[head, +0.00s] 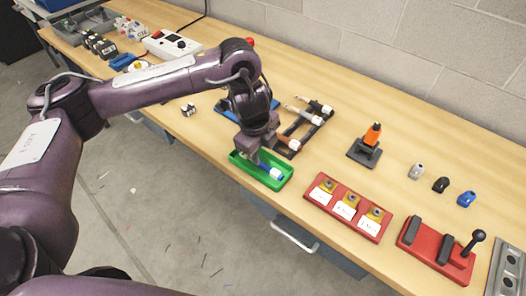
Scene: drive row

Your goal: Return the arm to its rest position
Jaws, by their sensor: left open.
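My left arm (155,80) comes in from the left and reaches out over the bench, with its wrist bent down. My left gripper (259,160) is open, pointing down over the green tray (287,180). A blue and white cylindrical piece (273,177) lies in the tray beside the fingers; I cannot tell whether they touch it. The gripper's fingertips are partly hidden. My right gripper is not in view.
Behind the wrist lie a blue base (229,113) and a dark rack (311,127). Right of the tray stand a red block with yellow pieces (337,222), an orange-tipped stand (370,140) and a red lever base (434,258). Open floor lies before the bench.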

